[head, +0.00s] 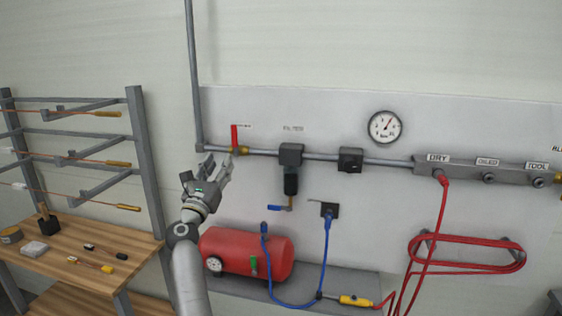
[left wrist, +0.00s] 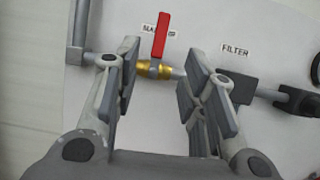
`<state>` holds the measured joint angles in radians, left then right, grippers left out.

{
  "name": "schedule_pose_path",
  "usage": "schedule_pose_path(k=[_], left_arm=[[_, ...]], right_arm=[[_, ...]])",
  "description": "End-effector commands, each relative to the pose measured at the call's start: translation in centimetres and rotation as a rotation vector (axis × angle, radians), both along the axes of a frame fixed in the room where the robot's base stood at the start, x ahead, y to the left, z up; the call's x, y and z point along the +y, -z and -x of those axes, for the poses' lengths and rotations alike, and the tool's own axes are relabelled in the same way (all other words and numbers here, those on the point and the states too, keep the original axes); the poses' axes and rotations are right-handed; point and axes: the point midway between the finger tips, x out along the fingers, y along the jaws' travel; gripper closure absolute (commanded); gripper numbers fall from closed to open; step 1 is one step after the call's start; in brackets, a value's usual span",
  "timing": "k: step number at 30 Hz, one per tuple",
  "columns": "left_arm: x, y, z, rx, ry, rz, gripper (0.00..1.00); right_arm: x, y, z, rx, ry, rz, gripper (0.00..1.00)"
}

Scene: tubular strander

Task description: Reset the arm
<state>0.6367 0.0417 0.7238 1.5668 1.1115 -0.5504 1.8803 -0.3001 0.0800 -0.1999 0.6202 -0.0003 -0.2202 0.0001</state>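My left gripper (head: 214,170) is raised in front of the wall panel, just below and left of a red-handled valve (head: 234,138). In the left wrist view my left gripper (left wrist: 155,95) has its two fingers spread wide with nothing between them. The valve's red lever (left wrist: 161,36) stands upright above a brass body (left wrist: 153,69), beyond the fingertips. I cannot tell the exact gap between fingers and valve, but they look apart. My right gripper is in neither view.
The grey pipe (head: 325,157) runs across the panel with a filter (head: 290,180) and a gauge (head: 385,127). A red tank (head: 246,254) sits below. A red hose (head: 466,254) hangs at the right. A wooden bench (head: 70,252) and rack (head: 147,165) stand at the left.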

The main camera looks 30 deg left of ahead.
Motion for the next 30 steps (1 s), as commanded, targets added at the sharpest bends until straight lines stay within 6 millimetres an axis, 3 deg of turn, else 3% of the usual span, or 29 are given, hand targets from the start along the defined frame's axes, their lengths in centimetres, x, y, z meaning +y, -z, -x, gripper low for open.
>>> schedule_pose_path(k=[5,8,11,16,20,24,27,30], left_arm=[[-0.2,0.2,0.0,0.01,0.0,-0.017,0.62],[-1.9,1.7,0.0,0.079,0.004,-0.135,0.62],[-5.5,5.1,0.4,0.22,0.02,-0.401,0.62],[-13.6,14.3,3.3,0.497,0.124,-1.047,0.62],[-18.9,21.6,7.8,0.629,0.268,-1.525,0.62],[-23.5,28.6,14.5,0.677,0.482,-2.013,0.62],[-26.0,32.5,20.3,0.643,0.667,-2.331,0.62],[-27.6,34.9,25.3,0.571,0.837,-2.568,0.62]], right_arm=[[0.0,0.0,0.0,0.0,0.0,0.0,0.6],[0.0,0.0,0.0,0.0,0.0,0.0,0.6],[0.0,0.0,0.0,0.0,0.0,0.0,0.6],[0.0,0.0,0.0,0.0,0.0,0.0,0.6],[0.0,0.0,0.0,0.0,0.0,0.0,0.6],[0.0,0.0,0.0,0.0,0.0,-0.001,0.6],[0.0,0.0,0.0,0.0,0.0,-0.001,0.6],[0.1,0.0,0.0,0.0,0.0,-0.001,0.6]])
